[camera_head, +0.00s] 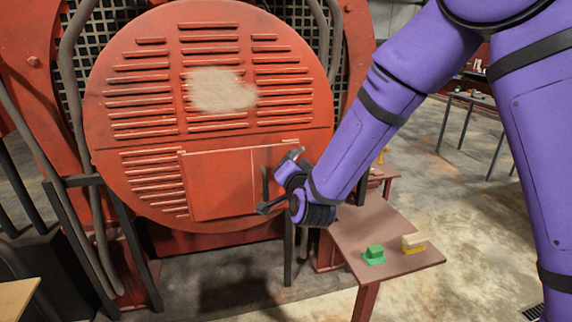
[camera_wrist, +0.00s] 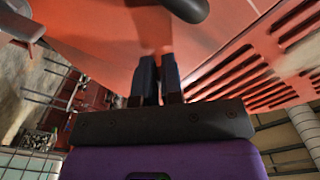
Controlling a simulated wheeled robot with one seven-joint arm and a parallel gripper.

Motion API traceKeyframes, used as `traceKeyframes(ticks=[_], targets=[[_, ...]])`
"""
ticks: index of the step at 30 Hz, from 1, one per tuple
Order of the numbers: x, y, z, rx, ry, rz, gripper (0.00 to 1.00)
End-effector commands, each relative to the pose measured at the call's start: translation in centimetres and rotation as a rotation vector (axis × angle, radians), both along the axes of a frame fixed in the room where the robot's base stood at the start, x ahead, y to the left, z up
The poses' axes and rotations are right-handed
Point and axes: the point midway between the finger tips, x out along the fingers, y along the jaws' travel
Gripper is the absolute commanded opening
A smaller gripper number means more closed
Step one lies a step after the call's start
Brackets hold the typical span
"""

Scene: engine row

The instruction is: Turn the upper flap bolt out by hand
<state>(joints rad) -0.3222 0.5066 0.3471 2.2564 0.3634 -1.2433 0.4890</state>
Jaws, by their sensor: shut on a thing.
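A rectangular flap (camera_head: 220,185) sits shut in the lower half of a round red louvred door. A dark upright handle (camera_head: 265,181) stands near the flap's right side. A dark rounded end, likely this handle (camera_wrist: 186,6), shows at the top of the wrist view. My gripper (camera_head: 278,180) is at the flap's right part, close to the handle. In the wrist view my gripper's (camera_wrist: 158,62) two dark fingers are close together against the red surface. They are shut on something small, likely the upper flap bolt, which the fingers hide. No bolt shows clearly in either view.
A brown side table (camera_head: 350,240) stands right of the door, below my arm, with a green block (camera_head: 374,254) and a yellow brush-like item (camera_head: 413,243) on it. Dark posts and pipes (camera_head: 132,250) flank the door at left. Open floor lies at right.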

Motion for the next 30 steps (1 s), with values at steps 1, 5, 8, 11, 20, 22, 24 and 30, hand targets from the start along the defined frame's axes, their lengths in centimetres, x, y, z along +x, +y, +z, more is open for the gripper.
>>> traceKeyframes(ticks=[1, 5, 8, 11, 20, 22, 24, 30], targets=[[0.4, -0.4, 0.2, -0.039, -0.019, -0.009, 0.00], [0.5, -0.6, 0.1, -0.158, -0.055, -0.010, 0.00], [0.5, -0.8, 0.0, -0.248, -0.083, -0.010, 0.00], [0.6, -1.0, -0.1, -0.338, -0.109, -0.009, 0.00], [0.8, -1.7, -0.2, -0.572, -0.178, -0.012, 0.00], [0.8, -1.7, -0.1, -0.615, -0.191, -0.013, 0.00], [0.9, -1.8, -0.1, -0.651, -0.203, -0.012, 0.00], [0.9, -2.0, -0.1, -0.726, -0.225, -0.012, 0.00]])
